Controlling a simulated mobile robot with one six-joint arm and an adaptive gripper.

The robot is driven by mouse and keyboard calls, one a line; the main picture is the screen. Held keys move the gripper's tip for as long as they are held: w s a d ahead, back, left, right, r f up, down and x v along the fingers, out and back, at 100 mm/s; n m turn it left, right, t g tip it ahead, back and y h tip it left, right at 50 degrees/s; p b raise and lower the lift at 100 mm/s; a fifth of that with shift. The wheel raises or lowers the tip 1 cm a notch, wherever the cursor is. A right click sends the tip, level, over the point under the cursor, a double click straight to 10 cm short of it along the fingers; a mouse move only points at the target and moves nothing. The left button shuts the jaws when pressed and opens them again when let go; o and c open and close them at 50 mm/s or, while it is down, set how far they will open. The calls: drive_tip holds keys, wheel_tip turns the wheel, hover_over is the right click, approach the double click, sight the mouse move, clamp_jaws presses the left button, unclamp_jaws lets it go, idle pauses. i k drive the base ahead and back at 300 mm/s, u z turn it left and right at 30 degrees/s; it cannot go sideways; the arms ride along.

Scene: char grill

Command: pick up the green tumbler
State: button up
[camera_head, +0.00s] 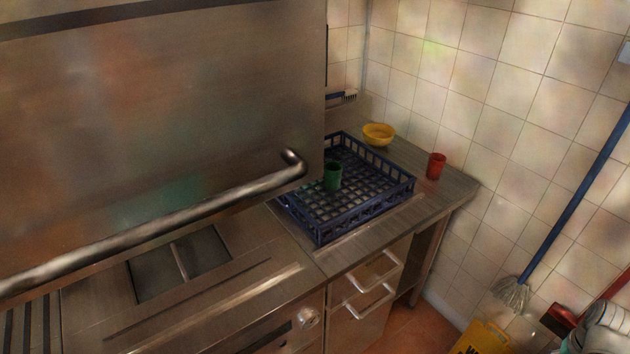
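The green tumbler (333,177) stands upright inside the dark blue crate (373,211), towards its left side. The crate has low slatted walls and a grid floor, and it rests on the metal counter. No other object touches the tumbler. At the bottom right corner a grey and white rounded part shows, which may be part of my arm. My gripper is not in view.
A yellow bowl (379,134) sits behind the crate and a red cup (436,166) stands to its right. A large metal hood with a bar handle (170,222) fills the left. A mop (512,292) and yellow sign (482,338) stand at lower right.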

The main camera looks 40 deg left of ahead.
sight(333, 169)
drive_tip(key=u, duration=1.6)
drive_tip(key=k, duration=0.9)
drive_tip(key=u, duration=0.05)
drive_tip(key=i, duration=0.65)
